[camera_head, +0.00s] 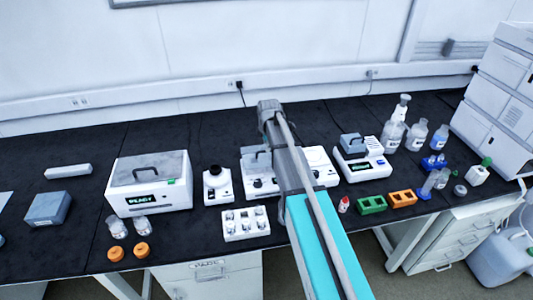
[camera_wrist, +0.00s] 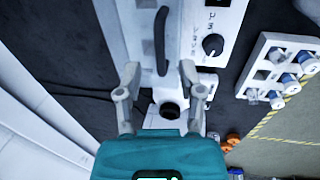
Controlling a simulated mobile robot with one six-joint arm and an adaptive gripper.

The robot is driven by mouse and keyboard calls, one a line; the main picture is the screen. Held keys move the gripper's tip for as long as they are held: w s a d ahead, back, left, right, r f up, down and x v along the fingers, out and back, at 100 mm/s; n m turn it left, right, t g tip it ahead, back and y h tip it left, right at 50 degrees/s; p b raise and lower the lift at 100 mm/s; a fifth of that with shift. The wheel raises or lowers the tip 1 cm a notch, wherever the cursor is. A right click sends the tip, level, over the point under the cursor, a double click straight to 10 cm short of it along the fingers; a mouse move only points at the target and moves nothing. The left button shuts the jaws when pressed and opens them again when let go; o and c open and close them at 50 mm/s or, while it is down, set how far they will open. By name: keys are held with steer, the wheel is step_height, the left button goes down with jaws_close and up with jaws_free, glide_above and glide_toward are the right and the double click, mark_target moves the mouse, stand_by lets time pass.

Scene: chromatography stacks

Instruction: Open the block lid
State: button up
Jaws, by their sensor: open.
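A grey lid (camera_head: 257,162) with a handle sits on a white bench unit (camera_head: 262,185) in the middle of the bench, partly hidden by my arm in the head view. In the wrist view the lid (camera_wrist: 147,48) shows near the top, with its dark curved handle (camera_wrist: 162,40) running up the picture. My gripper (camera_wrist: 160,72) is open and empty. The lower end of the handle shows between its fingertips; I cannot tell the height gap. Another grey lid with a handle (camera_head: 352,143) sits on a small white device with a green display (camera_head: 363,170).
A white vial rack (camera_head: 246,224) stands in front of the unit. A small white device with a dark round top (camera_head: 214,181) is left of it, then a large lidded bath (camera_head: 148,185). Glass bottles (camera_head: 391,136) and green and orange racks (camera_head: 371,205) are to the right.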

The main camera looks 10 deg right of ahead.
steer(key=shift+w+f+b, duration=0.15)
steer(key=shift+f+b, duration=0.4)
steer(key=shift+f, duration=0.15)
steer(key=shift+w+f+b, duration=0.1)
steer(key=shift+f+b, duration=0.45)
steer(key=shift+f, duration=0.15)
jaws_close()
